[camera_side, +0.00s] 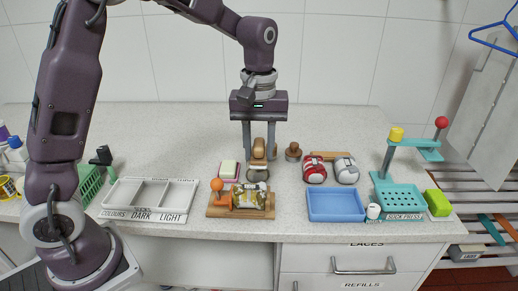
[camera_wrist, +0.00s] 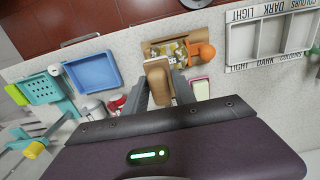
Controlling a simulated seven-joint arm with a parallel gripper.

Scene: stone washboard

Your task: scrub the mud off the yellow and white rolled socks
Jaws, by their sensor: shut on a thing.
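My gripper (camera_side: 259,156) is shut on a wooden-backed brush (camera_side: 259,147) and holds it upright above the counter, behind the board. The brush also shows between the fingers in the wrist view (camera_wrist: 158,82). The yellow and white rolled socks (camera_side: 250,198), with dark patches on them, lie on a wooden board (camera_side: 225,212) beside an orange ball knob (camera_side: 217,185). In the wrist view the socks (camera_wrist: 172,50) lie just beyond the brush and are partly hidden by it. I cannot tell the exact gap, but the brush appears apart from the socks.
A soap block (camera_side: 229,168) lies behind the board. A blue tray (camera_side: 336,205), red rolled socks (camera_side: 315,169) and grey rolled socks (camera_side: 346,170) are to the right. The teal duck press (camera_side: 400,195) stands farther right. A divided white tray (camera_side: 150,195) is left. The back counter is clear.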

